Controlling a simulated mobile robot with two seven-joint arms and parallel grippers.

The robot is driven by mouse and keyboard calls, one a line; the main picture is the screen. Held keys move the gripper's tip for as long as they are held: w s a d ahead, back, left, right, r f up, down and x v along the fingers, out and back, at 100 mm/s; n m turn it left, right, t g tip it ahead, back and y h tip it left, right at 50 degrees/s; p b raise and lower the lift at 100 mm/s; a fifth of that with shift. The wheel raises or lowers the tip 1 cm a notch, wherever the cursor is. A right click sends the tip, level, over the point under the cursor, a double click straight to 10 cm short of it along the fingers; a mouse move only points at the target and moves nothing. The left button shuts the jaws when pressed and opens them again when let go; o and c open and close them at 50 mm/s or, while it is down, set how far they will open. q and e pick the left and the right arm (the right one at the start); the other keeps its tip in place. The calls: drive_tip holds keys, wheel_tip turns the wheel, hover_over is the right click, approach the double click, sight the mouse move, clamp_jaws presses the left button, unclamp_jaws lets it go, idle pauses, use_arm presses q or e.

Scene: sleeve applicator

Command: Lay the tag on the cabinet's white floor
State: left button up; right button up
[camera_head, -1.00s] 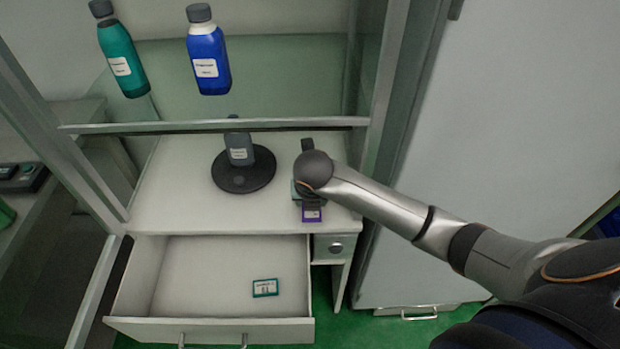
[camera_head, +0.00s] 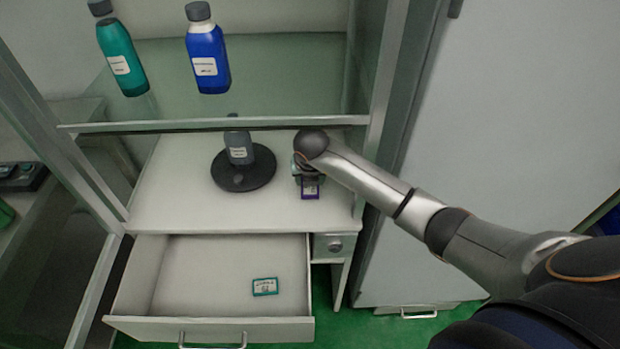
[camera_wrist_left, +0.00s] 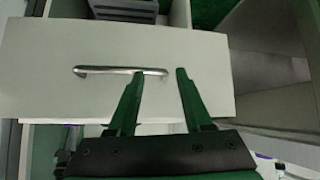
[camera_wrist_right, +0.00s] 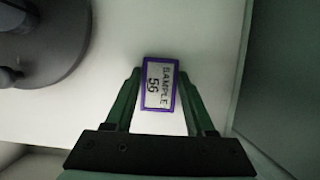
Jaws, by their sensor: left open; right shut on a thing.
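A purple-framed tag (camera_wrist_right: 160,83) with the print "SAMPLE 56" is between the fingers of my right gripper (camera_wrist_right: 160,76), which is shut on it. In the head view the tag (camera_head: 310,190) shows just below my right wrist, over the right side of the cabinet's white floor (camera_head: 180,200). I cannot tell whether the tag touches the floor. My left gripper (camera_wrist_left: 158,72) is open and empty, in front of a white panel with a silver handle (camera_wrist_left: 120,70); it is outside the head view.
A grey bottle (camera_head: 238,150) stands on a black round turntable (camera_head: 245,178) left of my right gripper. An open drawer (camera_head: 190,270) below holds a green-edged tag (camera_head: 265,287). Teal (camera_head: 120,60) and blue (camera_head: 207,55) bottles stand on the glass shelf above. The floor's front left is clear.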

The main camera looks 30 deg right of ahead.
drive_tip(key=o, duration=1.3)
drive_tip(key=shift+o, duration=0.2)
drive_tip(key=shift+s+r, duration=0.15)
drive_tip(key=shift+r, duration=0.25)
drive_tip(key=s+a, duration=0.1)
drive_tip(key=s, duration=0.2)
drive_tip(key=s+a, duration=0.2)
drive_tip(key=s, duration=0.2)
drive_tip(key=s+a, duration=0.2)
drive_tip(key=s, duration=0.2)
drive_tip(key=shift+a+r, duration=0.15)
drive_tip(key=shift+a, duration=0.05)
